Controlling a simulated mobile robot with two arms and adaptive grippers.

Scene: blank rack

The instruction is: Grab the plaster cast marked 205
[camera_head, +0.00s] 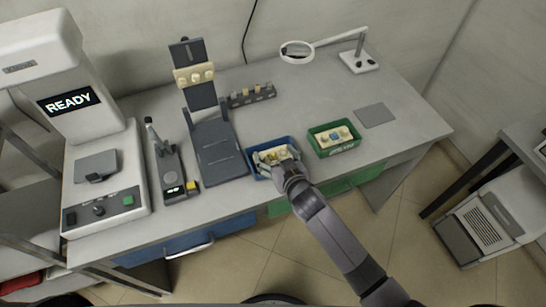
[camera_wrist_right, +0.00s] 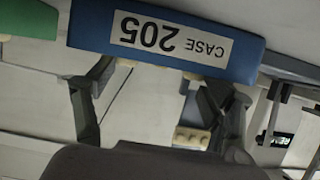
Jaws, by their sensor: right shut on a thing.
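The blue tray (camera_head: 251,163) stands near the table's front edge. Its label reads "CASE 205" upside down in the right wrist view (camera_wrist_right: 245,62). A cream plaster cast (camera_head: 272,155) is in this tray, partly hidden by my gripper. Only small cream bits of it show past the tray rim in the wrist view. My right gripper (camera_head: 277,161) reaches over the tray's front, its fingers on either side of the cast, shut on it. In the wrist view the fingers (camera_wrist_right: 155,88) stand apart below the label. The cast looks low in the tray; I cannot tell whether it is lifted. My left gripper is not in view.
A green tray (camera_head: 316,148) with another cream cast stands to the right. A dark stand (camera_head: 217,150) bearing a cream piece (camera_head: 194,74) is to the left, beside a small device (camera_head: 172,178) and a machine reading READY (camera_head: 67,100). A magnifier lamp (camera_head: 297,52) stands behind.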

